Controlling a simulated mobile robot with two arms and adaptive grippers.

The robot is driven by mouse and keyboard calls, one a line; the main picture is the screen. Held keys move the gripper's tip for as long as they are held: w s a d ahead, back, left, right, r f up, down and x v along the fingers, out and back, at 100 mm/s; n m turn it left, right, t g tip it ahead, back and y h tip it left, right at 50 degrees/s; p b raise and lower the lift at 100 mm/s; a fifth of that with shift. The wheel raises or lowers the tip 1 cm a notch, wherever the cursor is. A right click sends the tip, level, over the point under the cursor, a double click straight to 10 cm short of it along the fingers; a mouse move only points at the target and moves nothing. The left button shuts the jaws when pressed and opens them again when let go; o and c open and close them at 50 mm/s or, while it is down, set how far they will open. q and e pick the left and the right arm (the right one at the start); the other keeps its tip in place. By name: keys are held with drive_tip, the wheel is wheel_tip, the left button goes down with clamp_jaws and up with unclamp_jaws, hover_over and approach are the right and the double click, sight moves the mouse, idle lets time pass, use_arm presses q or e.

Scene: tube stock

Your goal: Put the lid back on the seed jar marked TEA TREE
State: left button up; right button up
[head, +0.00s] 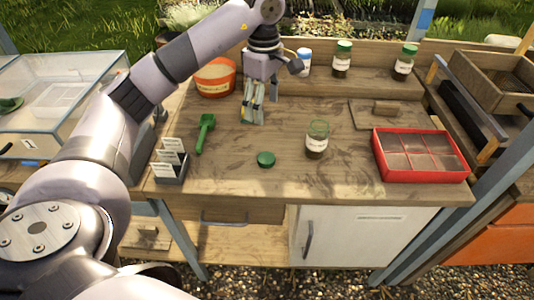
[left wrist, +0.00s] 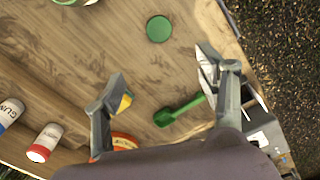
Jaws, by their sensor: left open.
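A green round lid (head: 265,159) lies flat on the wooden bench, near its front edge. It also shows in the left wrist view (left wrist: 159,29). A glass jar (head: 317,141) with dark contents and a white label stands upright to the right of the lid, with no lid on it. Its label is too small to read. My left gripper (head: 252,117) is open and empty above the bench, behind the lid and to its left. Its spread fingers also show in the left wrist view (left wrist: 164,84). My right gripper is not in view.
Two green-lidded jars (head: 343,60) (head: 404,63) and a white container (head: 303,63) stand at the back. An orange pot (head: 215,78), a green scoop (head: 205,133) and a card holder (head: 171,167) are on the left. A red divided tray (head: 376,160) is on the right. Bench around the lid is clear.

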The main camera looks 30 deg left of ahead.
use_arm(q)
drive_tip(key=shift+f, duration=0.1)
drive_tip(key=p, duration=0.2)
hover_over(267, 158)
drive_tip(key=f, duration=1.2)
drive_tip(key=shift+a, duration=0.25)
drive_tip(key=shift+s+d+f, duration=0.1)
drive_tip(key=shift+f, duration=0.2)
drive_tip(key=f, duration=0.1)
drive_tip(key=f+p, duration=0.1)
drive_tip(key=f, duration=0.1)
drive_tip(key=shift+d+f+p, duration=0.25)
drive_tip(key=shift+f+p, duration=0.05)
drive_tip(key=shift+p, duration=0.1)
drive_tip(key=shift+f, duration=0.55)
drive_tip(key=shift+c, duration=0.2)
